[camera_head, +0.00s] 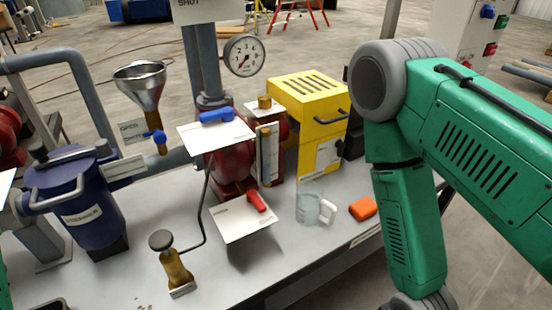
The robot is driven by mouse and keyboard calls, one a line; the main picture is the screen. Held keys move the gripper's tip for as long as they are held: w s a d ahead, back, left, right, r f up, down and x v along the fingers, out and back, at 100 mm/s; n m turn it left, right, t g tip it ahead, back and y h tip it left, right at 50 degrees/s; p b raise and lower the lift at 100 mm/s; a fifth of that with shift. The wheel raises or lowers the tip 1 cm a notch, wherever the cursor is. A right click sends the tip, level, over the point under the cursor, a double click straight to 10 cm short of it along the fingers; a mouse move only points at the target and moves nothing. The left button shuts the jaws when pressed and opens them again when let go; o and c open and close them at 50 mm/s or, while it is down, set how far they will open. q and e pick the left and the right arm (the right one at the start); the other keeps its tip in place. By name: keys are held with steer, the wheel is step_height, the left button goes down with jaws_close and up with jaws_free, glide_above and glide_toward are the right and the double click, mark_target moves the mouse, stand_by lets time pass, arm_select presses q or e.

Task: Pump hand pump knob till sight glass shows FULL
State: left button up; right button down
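The hand pump (176,270) stands upright near the front of the grey bench, with a brass body. Its dark round knob (161,240) is on top, raised above the body. A thin dark pipe runs from the pump up toward the red housing (232,165). The sight glass (267,154) is an upright, narrow pale strip in front of the red body, beside the yellow box; its level and any FULL mark are too small to read. My green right arm fills the right side, clear of the pump, and its gripper is out of frame. My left gripper is not in view.
A blue vessel (92,212) and a metal funnel (140,85) stand left. A pressure gauge (244,56), yellow box (309,110), red-handled valve (257,201), clear jug (308,208) and orange block (363,208) are around the centre and right. Bench beside the pump is clear.

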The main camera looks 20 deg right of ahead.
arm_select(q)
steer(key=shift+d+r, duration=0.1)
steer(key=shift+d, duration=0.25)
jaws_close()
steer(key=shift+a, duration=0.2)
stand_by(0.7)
